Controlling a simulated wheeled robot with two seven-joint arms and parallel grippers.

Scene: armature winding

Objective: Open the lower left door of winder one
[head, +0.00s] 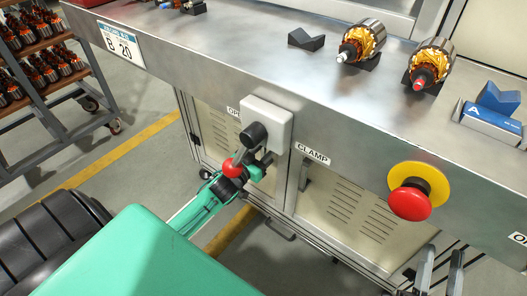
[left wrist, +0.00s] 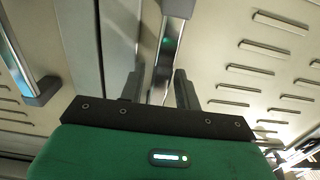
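The lower left door (head: 218,137) is a cream panel with vent slots, under the steel bench. It looks shut; its right part is hidden behind my left gripper and a grey box. My left gripper (head: 262,166) is low in front of that door's right side, partly hidden in the head view. In the left wrist view its fingers (left wrist: 158,92) are apart, with a narrow upright metal handle (left wrist: 165,50) between them. I cannot tell whether they touch it. My right gripper (head: 440,270) is open and empty at the lower right.
A grey box (head: 267,124) with a black knob and a red ball knob (head: 232,168) sit close to my left gripper. A red emergency button (head: 409,203) juts from the bench front. The right door (head: 345,215) is shut. A rack (head: 45,75) stands at left.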

